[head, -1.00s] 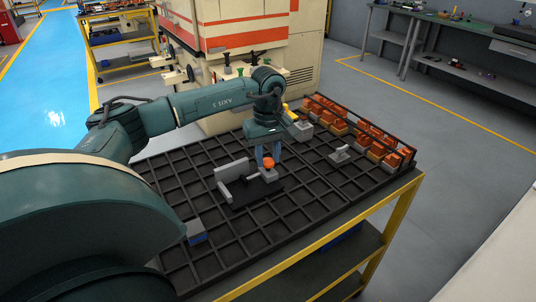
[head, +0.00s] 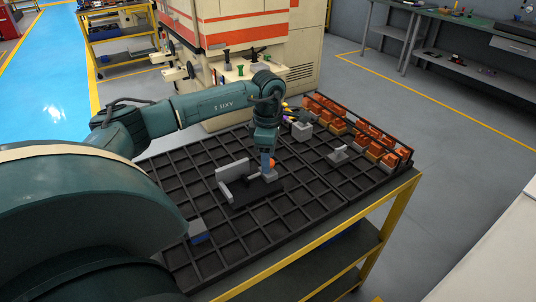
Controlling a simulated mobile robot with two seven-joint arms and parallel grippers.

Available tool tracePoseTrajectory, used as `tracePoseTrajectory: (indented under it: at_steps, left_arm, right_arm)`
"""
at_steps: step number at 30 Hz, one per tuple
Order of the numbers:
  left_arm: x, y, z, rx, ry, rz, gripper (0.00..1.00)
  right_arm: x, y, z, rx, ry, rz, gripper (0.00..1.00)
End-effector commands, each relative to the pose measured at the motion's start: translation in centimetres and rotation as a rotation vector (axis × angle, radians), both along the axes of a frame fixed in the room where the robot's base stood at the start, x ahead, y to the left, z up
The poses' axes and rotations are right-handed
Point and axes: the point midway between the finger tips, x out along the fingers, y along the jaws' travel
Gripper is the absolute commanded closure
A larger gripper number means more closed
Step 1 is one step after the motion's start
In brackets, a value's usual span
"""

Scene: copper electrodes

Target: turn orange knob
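The orange knob (head: 272,163) is a small round piece on top of a grey block (head: 271,176), beside a grey L-shaped fixture (head: 236,174) on the black gridded tray (head: 215,267). My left gripper (head: 268,166) points down at the knob. Its blue-grey finger covers the left part of the knob, and only a sliver of orange shows on the right. I see one finger edge-on, so I cannot tell whether the fingers are closed on the knob. My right gripper is not in view.
Orange copper pieces on bases (head: 366,139) line the tray's right side. A grey block (head: 302,131) and a grey handled part (head: 341,154) stand near them. A grey-and-blue block (head: 199,231) sits at front left. A large cream-and-orange machine (head: 240,75) stands behind. The tray's front cells are empty.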

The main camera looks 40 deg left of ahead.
Motion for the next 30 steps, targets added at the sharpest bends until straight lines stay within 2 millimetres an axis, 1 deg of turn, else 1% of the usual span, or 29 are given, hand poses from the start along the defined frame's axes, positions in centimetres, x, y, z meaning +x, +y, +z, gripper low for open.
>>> tracePoseTrajectory:
  at_steps: [8,11,24,27,30]
  left_arm:
    - [0.0,0.0,0.3,0.001,-0.001,-0.001,0.5]
    - [0.0,0.0,1.1,0.001,-0.001,-0.001,0.5]
    - [0.0,0.0,5.5,0.001,-0.001,-0.001,0.5]
    - [0.0,0.0,6.1,0.001,0.001,-0.001,0.5]
    - [0.0,0.0,6.1,0.001,0.001,-0.001,0.5]
  right_arm:
    - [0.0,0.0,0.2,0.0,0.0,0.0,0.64]
    - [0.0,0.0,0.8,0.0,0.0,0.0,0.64]
    - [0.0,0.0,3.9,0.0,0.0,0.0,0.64]
    - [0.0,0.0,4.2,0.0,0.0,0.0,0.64]
    - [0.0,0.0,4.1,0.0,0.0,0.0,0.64]
